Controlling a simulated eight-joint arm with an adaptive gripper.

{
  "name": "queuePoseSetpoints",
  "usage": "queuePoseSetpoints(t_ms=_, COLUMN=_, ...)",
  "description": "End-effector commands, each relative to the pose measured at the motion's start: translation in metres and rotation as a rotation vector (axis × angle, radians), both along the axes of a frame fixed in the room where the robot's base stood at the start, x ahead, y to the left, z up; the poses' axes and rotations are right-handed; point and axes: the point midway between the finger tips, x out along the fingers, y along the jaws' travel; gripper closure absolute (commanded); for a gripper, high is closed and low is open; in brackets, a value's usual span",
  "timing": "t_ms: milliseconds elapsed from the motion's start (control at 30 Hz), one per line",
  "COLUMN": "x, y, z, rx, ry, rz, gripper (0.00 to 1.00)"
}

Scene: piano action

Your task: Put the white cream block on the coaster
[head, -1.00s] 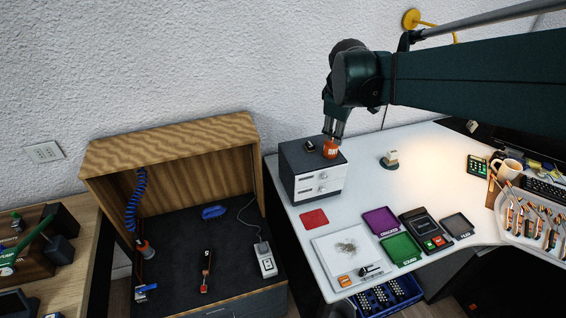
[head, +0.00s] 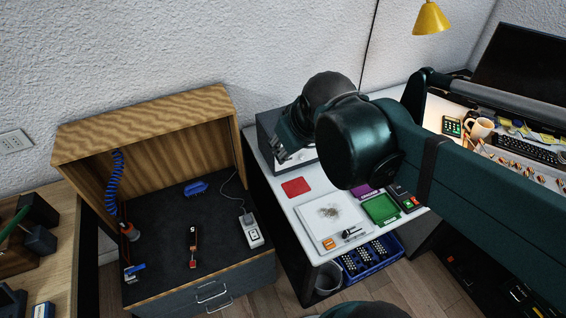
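My gripper (head: 283,157) hangs in front of the grey drawer cabinet, tilted down to the left. Its fingertips are small and dark here, so I cannot tell whether it is open or shut, and I see nothing clearly held in it. The white cream block and the coaster are not visible now. My arm covers the back middle of the white desk. About a second ago a small pale block showed there, on a dark round base.
The grey drawer cabinet (head: 268,128) stands at the desk's back left. A red mat (head: 296,187), a white tray (head: 312,231) and a green tray (head: 381,209) lie on the desk. A wooden-sided workbench (head: 150,130) stands left.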

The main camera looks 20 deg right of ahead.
Motion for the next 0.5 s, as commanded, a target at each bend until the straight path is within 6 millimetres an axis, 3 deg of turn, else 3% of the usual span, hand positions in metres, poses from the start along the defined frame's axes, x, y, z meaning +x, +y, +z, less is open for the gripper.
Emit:
queuePoseSetpoints(t_ms=200, x=-0.031, y=0.023, z=-0.015, rx=0.096, ry=-0.034, rz=-0.074, gripper=0.62)
queuePoseSetpoints(t_ms=500, x=-0.046, y=0.033, z=-0.023, rx=0.153, ry=-0.050, rz=-0.119, gripper=0.62)
